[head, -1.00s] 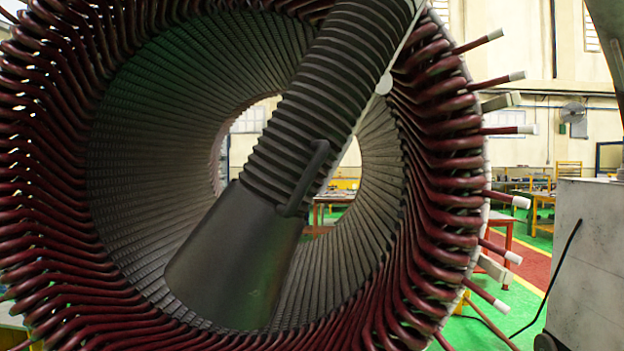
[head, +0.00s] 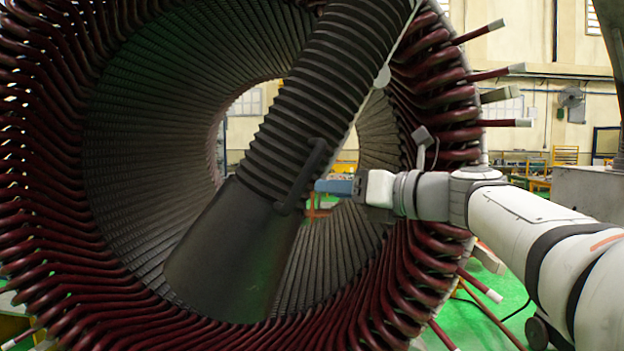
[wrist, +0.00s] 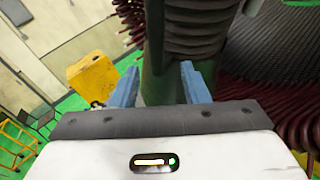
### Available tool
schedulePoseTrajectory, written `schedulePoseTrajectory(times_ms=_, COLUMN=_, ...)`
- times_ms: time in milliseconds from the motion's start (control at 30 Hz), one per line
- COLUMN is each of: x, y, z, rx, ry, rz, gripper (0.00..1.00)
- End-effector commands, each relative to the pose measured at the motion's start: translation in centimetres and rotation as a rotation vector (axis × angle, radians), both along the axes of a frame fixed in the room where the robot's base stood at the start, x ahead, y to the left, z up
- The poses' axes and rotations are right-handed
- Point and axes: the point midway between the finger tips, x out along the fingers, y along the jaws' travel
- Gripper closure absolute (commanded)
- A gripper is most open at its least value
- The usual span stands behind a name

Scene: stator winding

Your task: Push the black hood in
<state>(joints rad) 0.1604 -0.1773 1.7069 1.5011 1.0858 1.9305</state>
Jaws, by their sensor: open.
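The black hood (head: 230,250) is a smooth, flared piece at the lower end of a ribbed black hose (head: 335,75). It hangs tilted in front of the stator's bore. A dark bar handle (head: 313,160) stands along its right side. My gripper (head: 322,187), with blue fingers, comes from the right and its tips are at the handle's right side. In the wrist view the fingers (wrist: 160,84) are spread apart, with the dark upright handle (wrist: 154,40) lined up between them. I cannot tell whether either finger touches it.
The stator (head: 90,160) with dark red coil ends rings the hood closely. Several coil leads (head: 490,72) with pale tips stick out at right near my arm. A yellow box (wrist: 93,76) stands on the green floor at left in the wrist view.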

Motion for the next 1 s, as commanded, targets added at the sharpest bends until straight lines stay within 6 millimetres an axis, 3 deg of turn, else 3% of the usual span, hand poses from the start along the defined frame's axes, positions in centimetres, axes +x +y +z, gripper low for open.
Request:
schedulePoseTrajectory(times_ms=133, x=0.6, y=0.3, z=1.5, rx=0.073, ry=0.025, rz=0.004, gripper=0.59)
schedulePoseTrajectory(times_ms=600, x=4.4, y=5.7, z=1.5, rx=0.073, ry=0.024, rz=0.005, gripper=0.59)
schedulePoseTrajectory(times_ms=1000, x=4.8, y=6.2, z=1.4, rx=0.071, ry=0.024, rz=0.003, gripper=0.60)
